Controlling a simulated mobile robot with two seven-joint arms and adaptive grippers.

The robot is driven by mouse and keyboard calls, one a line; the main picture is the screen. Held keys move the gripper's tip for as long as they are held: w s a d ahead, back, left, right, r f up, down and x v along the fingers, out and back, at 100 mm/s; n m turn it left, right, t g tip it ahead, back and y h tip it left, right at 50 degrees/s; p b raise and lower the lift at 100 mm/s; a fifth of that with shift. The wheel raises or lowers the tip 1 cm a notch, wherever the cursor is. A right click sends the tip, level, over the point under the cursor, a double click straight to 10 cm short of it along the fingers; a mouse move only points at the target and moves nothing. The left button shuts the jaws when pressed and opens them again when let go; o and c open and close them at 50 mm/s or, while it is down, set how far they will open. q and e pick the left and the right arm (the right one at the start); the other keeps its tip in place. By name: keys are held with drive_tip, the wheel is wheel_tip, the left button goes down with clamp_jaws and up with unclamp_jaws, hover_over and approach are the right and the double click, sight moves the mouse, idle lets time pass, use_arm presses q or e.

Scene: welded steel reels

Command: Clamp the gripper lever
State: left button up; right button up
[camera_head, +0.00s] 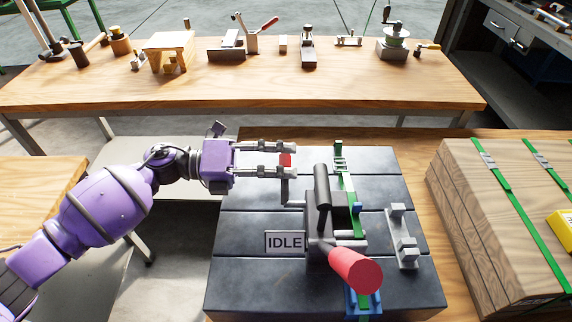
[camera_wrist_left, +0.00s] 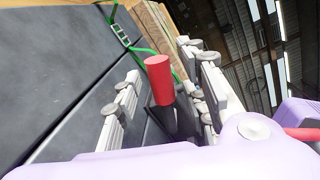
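The clamping tool (camera_head: 322,215) stands on the dark slotted table with a green strap (camera_head: 355,218) through it. A small lever with a red grip (camera_head: 286,160) rises on a grey rod at its left; a larger red handle (camera_head: 355,271) points to the front. My left gripper (camera_head: 291,160) is open, its two fingers on either side of the small red grip. In the left wrist view the red grip (camera_wrist_left: 159,80) stands between the fingers, with a gap to the left finger; contact on the right is unclear. My right gripper is not in view.
A strapped wooden crate (camera_head: 497,225) stands at the right. A wooden bench (camera_head: 230,92) with several tools is behind. The dark table's left part is clear.

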use_arm(q)
drive_tip(key=a, duration=0.7)
drive_tip(key=a+r, duration=0.1)
drive_tip(key=a, duration=0.3)
drive_tip(key=shift+s, duration=0.3)
drive_tip(key=shift+d+f, duration=0.1)
